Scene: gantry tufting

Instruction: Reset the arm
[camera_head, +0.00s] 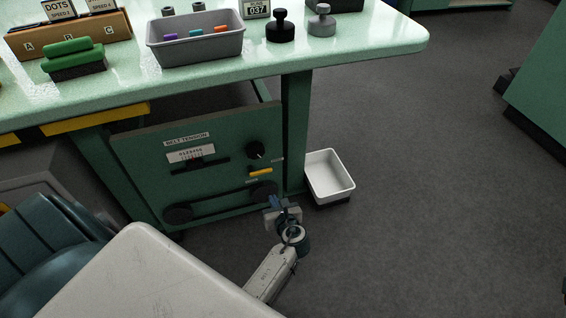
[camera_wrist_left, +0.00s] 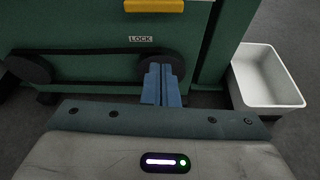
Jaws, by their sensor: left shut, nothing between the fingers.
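My left gripper (camera_head: 278,203) is low in front of the green belt tension panel (camera_head: 140,160), near its lower right pulley (camera_head: 264,190). In the left wrist view its blue fingers (camera_wrist_left: 161,84) are together with nothing between them. They overlap the right pulley (camera_wrist_left: 160,64) in the picture; I cannot tell whether they touch it. A yellow handle (camera_head: 261,172) sits above the pulley, and it also shows in the left wrist view (camera_wrist_left: 154,5) above the LOCK label (camera_wrist_left: 140,39). My right gripper is not in view.
A white bin (camera_head: 330,172) stands right of the panel by the table leg (camera_head: 295,130). The green table (camera_head: 380,40) above holds a grey tray (camera_head: 195,50), a green-handled brush (camera_head: 72,58) and black and grey knobbed weights.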

